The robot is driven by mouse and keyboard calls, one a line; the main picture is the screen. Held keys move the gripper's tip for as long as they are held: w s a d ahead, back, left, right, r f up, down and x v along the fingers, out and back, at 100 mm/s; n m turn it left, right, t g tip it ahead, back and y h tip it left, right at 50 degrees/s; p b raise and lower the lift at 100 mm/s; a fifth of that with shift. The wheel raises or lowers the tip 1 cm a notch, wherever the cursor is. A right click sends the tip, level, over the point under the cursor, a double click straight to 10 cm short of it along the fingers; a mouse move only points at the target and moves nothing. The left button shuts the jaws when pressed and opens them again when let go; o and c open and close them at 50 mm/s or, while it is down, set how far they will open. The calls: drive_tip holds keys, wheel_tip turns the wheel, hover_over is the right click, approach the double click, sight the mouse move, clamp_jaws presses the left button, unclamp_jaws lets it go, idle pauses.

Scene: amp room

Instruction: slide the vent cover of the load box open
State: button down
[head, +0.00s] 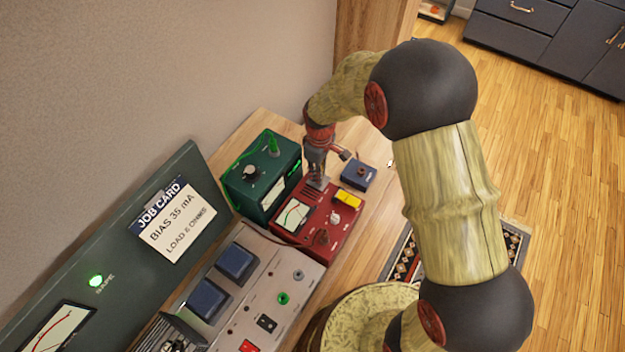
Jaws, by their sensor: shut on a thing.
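My gripper (318,181) points down at the box's far end. It is shut on a small grey piece there, which seems to be the vent cover's tab. The fingers and my arm's wrist hide much of this spot, so I cannot tell how far the cover stands open. Dark slots show in the red top beside the fingers.
A small blue box (358,174) is close on the right. A grey panel (258,285) with switches and a job card (172,220) are nearer.

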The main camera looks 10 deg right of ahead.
drive_tip(key=shift+w+d, duration=0.4)
drive_tip(key=shift+w, duration=0.2)
drive_tip(key=c, duration=1.8)
unclamp_jaws()
drive_tip(key=shift+d, duration=0.15)
drive_tip(key=shift+o, duration=0.4)
wheel_tip(320, 180, up, 12)
